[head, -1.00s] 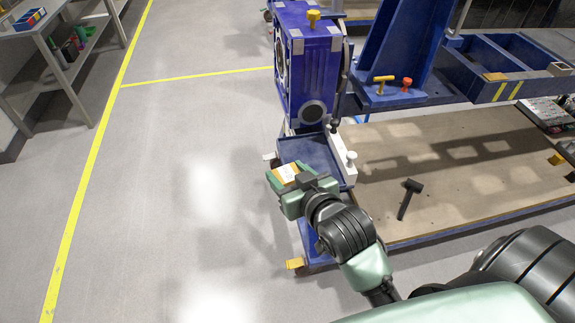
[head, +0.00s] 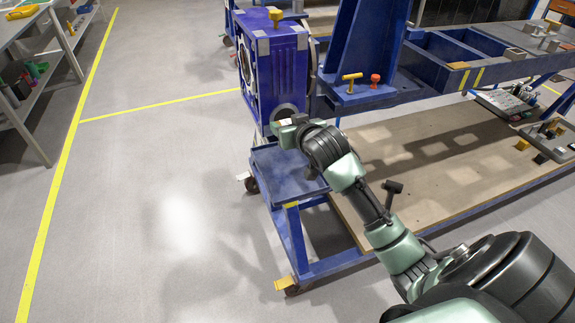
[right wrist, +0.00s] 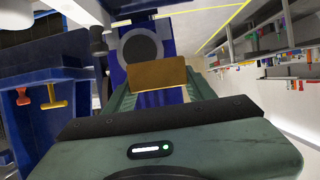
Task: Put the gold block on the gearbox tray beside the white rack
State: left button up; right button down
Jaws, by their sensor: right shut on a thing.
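The gold block (right wrist: 157,74) shows in the right wrist view as a flat gold-brown face between the two green fingers. My right gripper (head: 287,131) is shut on it, above the far part of the blue gearbox tray (head: 272,172) and close to the front of the blue gearbox (head: 276,75). In the head view the gripper mostly hides the block. The visible part of the tray is bare. I cannot make out the white rack now; my right arm covers the tray's right side. My left gripper is not in view.
Grey shelves (head: 50,90) stand at far left. The floor between is clear.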

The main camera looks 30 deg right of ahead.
aim_at(288, 170)
notch_tip(288, 170, down, 13)
jog(key=shift+f+b, duration=0.2)
jog(key=shift+b, duration=0.15)
jog(key=c, duration=0.5)
grip_release()
jog(key=shift+f, duration=0.15)
jog(key=shift+s, duration=0.1)
jog(key=v, duration=1.2)
